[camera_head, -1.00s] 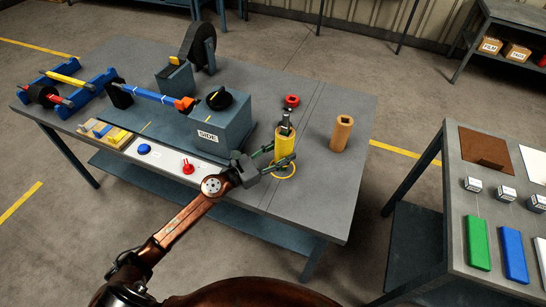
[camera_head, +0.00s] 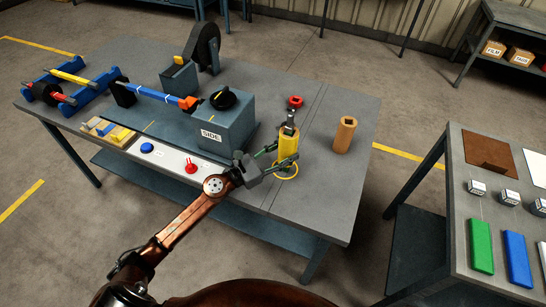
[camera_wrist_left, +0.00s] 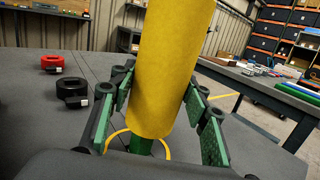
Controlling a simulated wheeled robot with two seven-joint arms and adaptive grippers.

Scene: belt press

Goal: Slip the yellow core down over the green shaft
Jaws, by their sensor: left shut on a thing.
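The yellow core (camera_head: 287,145) is an upright cylinder at the right part of the main table. My left gripper (camera_head: 279,158) is shut on it, with a green pad on each side. In the left wrist view the yellow core (camera_wrist_left: 165,75) fills the middle, leaning slightly, between the fingertips (camera_wrist_left: 160,112). A short part of the green shaft (camera_wrist_left: 141,145) shows under its lower end. A grey upright tip shows above the core in the head view; I cannot tell whether it belongs to the shaft. My right gripper is out of view.
A yellow ring (camera_head: 286,177) lies around the shaft's foot. A red ring (camera_wrist_left: 66,63) and a black ring (camera_wrist_left: 72,92) lie close by. A tan cylinder (camera_head: 344,134) stands to the right. The SIDE machine box (camera_head: 222,125) is close on the left. The table's right front is clear.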

